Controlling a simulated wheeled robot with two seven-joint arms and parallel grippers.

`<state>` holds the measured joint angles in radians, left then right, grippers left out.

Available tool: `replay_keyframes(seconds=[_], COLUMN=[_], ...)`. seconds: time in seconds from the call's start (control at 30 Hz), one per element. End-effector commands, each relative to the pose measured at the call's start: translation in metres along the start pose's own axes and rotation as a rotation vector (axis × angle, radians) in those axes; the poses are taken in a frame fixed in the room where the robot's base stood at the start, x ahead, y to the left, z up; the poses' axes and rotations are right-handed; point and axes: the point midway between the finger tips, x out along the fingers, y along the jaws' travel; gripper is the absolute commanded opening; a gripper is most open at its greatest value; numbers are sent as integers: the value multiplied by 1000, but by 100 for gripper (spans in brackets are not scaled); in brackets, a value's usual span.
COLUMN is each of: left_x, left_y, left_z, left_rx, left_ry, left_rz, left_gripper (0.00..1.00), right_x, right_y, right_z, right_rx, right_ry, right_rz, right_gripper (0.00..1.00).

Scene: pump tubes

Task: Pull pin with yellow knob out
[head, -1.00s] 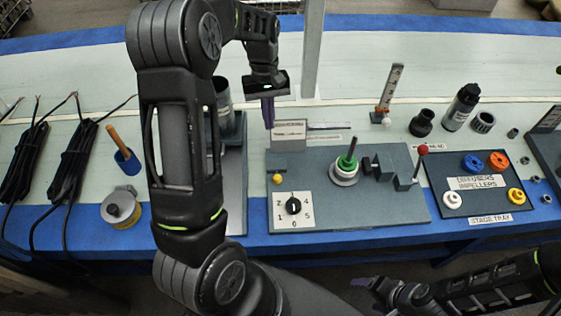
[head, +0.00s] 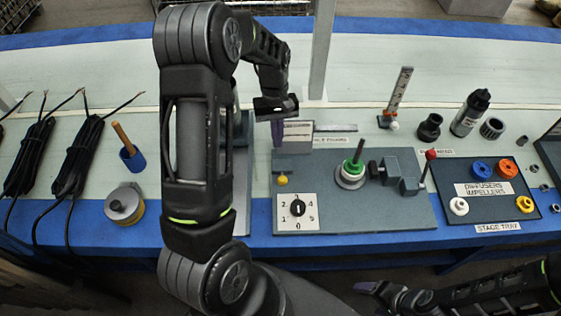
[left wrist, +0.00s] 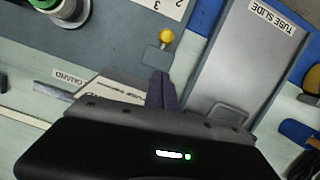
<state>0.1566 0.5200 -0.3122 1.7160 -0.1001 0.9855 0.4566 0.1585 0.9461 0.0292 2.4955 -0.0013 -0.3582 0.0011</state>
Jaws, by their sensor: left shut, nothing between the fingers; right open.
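The pin's small round yellow knob (head: 282,180) sits at the near left of the grey fixture board, in front of a small grey block (head: 293,163). My right gripper (head: 370,287) is open and empty, low at the table's front edge.
A numbered dial (head: 297,210) lies just in front of the knob. A green-collared post (head: 352,172) and a red-knobbed rod (head: 428,168) stand to the right. The tube slide (left wrist: 238,62) lies beside the block in the left wrist view.

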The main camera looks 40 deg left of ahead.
Motion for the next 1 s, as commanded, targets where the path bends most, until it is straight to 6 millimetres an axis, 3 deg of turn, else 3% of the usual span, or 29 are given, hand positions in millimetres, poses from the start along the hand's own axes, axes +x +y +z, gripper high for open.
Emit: replay_keyframes(seconds=[0.2,0.5,1.0], left_x=[46,63,65], left_y=[-1,0,0], left_z=[1,31,33], left_rx=[-1,0,0], left_ry=[-4,-1,0], left_rz=[-2,0,0], left_gripper=[0,0,0], right_x=[-2,-9,-8], right_y=[-1,-4,-3], right_z=[0,0,0], right_rx=[0,0,0], right_ry=[0,-1,0], right_rz=[0,0,0], right_gripper=[73,73,73])
